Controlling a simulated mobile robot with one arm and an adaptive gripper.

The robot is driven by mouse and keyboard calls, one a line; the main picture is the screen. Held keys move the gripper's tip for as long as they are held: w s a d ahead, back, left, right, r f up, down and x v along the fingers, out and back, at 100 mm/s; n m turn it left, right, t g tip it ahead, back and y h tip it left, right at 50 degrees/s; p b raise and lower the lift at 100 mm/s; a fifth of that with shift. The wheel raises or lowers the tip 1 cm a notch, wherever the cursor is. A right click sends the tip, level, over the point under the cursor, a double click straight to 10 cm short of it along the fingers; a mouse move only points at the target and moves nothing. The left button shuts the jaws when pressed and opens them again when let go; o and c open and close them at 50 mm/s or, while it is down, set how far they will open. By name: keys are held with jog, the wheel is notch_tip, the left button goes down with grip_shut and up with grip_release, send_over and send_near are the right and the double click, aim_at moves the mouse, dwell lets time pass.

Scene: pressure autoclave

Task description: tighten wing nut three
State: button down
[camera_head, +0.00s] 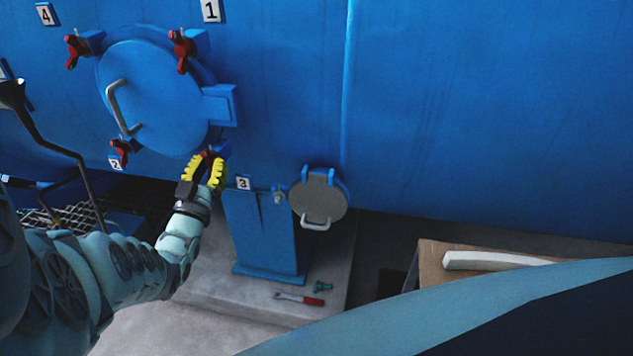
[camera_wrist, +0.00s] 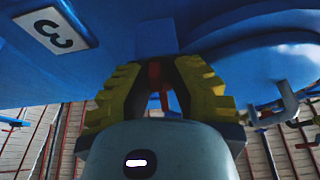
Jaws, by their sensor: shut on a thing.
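Wing nut three (camera_wrist: 155,78) is red and shows between the yellow fingers in the wrist view, below the blue hatch body. My gripper (camera_head: 207,165) is at the lower right edge of the round blue door (camera_head: 155,95), left of the label 3 (camera_head: 243,183). Its yellow fingers are closed around the wing nut, which they mostly hide in the head view. In the wrist view the gripper (camera_wrist: 158,72) points at the nut, with label 3 (camera_wrist: 55,30) at upper left. How far the nut is turned cannot be told.
Red wing nuts sit by label 4 (camera_head: 72,50), label 1 (camera_head: 182,50) and label 2 (camera_head: 119,151). A door handle (camera_head: 118,108) juts out. A small grey round hatch (camera_head: 318,200) stands to the right. A red-handled tool (camera_head: 300,299) lies on the floor slab.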

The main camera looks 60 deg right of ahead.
jog(key=shift+f, duration=0.1)
dwell(0.3)
jog(key=c, duration=0.8)
grip_release()
jog(key=shift+d, duration=0.1)
jog(key=shift+a+f, duration=0.1)
jog(key=shift+a, duration=0.35)
jog(key=v, duration=1.1)
jog(key=shift+s, duration=0.25)
